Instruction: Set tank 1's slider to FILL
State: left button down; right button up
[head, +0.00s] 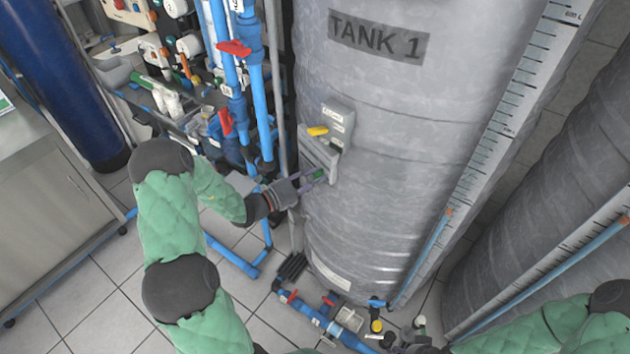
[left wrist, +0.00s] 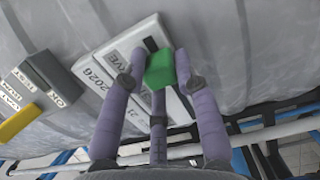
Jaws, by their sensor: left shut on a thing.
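Tank 1 (head: 400,130) is a tall grey cylinder with a "TANK 1" label. A light grey slider panel (head: 316,148) is mounted on its left side, and its green slider knob (head: 319,174) is near the panel's lower end. My left gripper (head: 312,180) is at this knob. In the left wrist view the purple fingers of the left gripper (left wrist: 160,78) are closed around the green knob (left wrist: 160,68). The panel (left wrist: 128,55) carries lettering including "2026"; I cannot make out a FILL mark. My right arm shows at the lower right; its gripper is not clear.
A yellow lever (head: 317,131) sits above the knob beside a small labelled box (head: 338,118). Blue pipes (head: 256,90) with red valve handles stand close left of the tank. A clear level tube with a scale (head: 510,110) runs along its right. Pipework lies on the floor below.

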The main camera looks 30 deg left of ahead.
aim_at(310, 162)
pick_arm(q)
jog(key=w+a, duration=0.1)
jog(key=a, duration=0.1)
jog(key=a+b, duration=0.1)
jog(key=w+a+b, duration=0.1)
jog(key=a, duration=0.1)
jog(key=shift+w+a+f, duration=0.15)
jog(key=shift+w+a, duration=0.15)
jog(key=shift+a, duration=0.05)
jog(key=shift+w+a, duration=0.1)
jog(key=shift+a, duration=0.15)
jog(key=c, duration=0.9)
grip_release()
jog(key=v, duration=1.2)
